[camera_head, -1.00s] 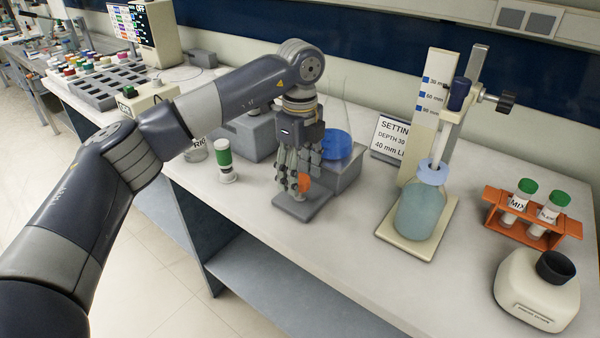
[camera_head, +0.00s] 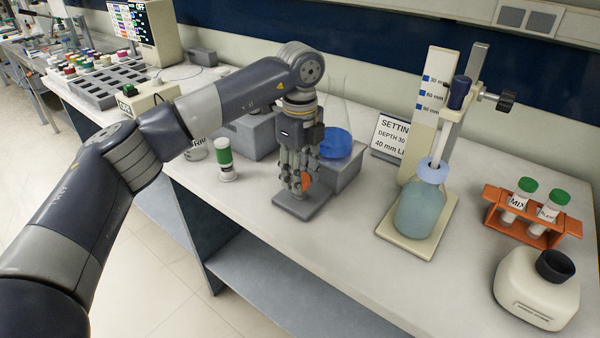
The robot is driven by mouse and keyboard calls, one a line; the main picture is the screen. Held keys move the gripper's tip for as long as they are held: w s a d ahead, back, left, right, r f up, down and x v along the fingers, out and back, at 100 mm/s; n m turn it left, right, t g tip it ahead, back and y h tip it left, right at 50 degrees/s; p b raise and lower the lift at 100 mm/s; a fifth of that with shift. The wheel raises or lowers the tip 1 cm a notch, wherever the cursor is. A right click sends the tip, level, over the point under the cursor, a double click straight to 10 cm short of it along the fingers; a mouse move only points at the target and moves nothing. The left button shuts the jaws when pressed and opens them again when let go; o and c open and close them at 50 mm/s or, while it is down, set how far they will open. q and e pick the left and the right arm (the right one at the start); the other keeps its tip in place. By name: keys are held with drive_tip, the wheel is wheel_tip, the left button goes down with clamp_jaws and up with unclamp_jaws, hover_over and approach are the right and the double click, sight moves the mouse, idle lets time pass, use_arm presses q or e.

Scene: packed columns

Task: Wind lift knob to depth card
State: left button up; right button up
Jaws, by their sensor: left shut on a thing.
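My left gripper (camera_head: 298,187) points down over a small grey base plate (camera_head: 300,207) and is shut on an orange knob (camera_head: 307,183), mostly hidden by the fingers. A card (camera_head: 390,136) reads "SETTING", "DEPTH 30" and "40 mm", its right part hidden. Right of it, a white scale board (camera_head: 437,75) with blue marks stands behind a bottle (camera_head: 423,209) of blue-green liquid. A post beside the scale carries a black side knob (camera_head: 506,101) and a dark blue clamp piece (camera_head: 460,92). A white rod runs down into the bottle's neck. My right gripper is not in view.
An orange rack (camera_head: 532,222) with two green-capped tubes and a cream device (camera_head: 538,289) stand at right.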

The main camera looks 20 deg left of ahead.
use_arm(q)
drive_tip(key=m, duration=0.4)
drive_tip(key=shift+m, duration=0.4)
drive_tip(key=m, duration=1.3)
drive_tip(key=shift+m, duration=0.3)
drive_tip(key=m, duration=1.3)
drive_tip(key=shift+m, duration=1.9)
